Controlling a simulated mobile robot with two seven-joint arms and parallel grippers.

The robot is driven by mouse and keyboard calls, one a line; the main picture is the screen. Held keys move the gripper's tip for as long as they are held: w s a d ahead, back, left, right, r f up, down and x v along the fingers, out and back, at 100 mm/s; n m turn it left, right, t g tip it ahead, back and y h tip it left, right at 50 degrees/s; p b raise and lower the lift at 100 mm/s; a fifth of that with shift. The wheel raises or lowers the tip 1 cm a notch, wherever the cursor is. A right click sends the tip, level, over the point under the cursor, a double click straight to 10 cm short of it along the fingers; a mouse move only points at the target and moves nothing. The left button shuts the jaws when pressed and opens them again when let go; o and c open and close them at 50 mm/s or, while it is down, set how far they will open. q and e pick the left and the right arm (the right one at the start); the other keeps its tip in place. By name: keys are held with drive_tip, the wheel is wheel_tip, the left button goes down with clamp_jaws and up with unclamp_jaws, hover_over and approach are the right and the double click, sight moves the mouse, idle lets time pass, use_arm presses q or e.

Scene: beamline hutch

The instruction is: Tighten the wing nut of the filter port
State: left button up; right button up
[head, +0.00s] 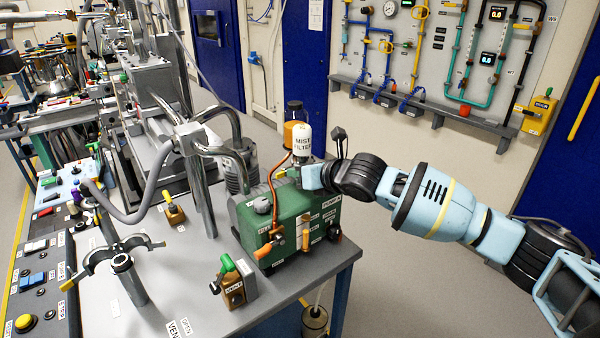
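The green pump (290,225) stands on the grey bench top (160,300). A white bottle-shaped part labelled "MIST FILTER" (302,142) stands at the back of the pump, with an amber part with a dark cap (294,112) behind it. My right gripper (290,173) reaches in from the right, low beside the mist filter. Its fingers are small and partly hidden, so I cannot tell whether they are open or touching anything. A dark two-lobed piece (339,134) shows above my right wrist; I cannot tell whether it is a wing nut. My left gripper is out of view.
An orange-handled valve (266,251) is on the pump's front. A green-handled brass valve (233,281) and a forked clamp on a post (122,264) stand on the bench. A metal column (199,185) with hoses rises left of the pump. The floor at right is clear.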

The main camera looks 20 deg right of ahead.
clamp_jaws()
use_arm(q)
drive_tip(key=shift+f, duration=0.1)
